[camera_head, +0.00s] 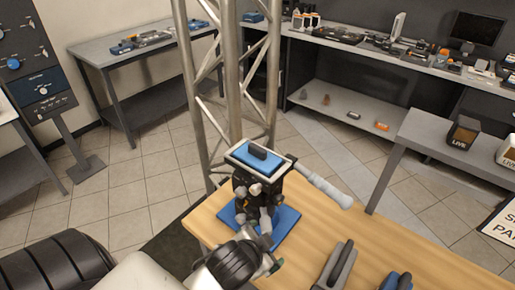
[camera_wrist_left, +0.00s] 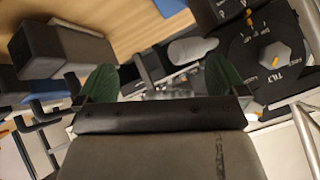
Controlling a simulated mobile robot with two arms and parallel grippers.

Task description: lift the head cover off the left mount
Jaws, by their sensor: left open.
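My right gripper is out of view.
The mount stands over a blue mat (camera_head: 284,226) on a wooden table (camera_head: 400,255). A dark grey item (camera_head: 338,265) and a blue and black item (camera_head: 397,281) lie on the table to the right. A metal truss (camera_head: 230,80) rises close behind the mount.

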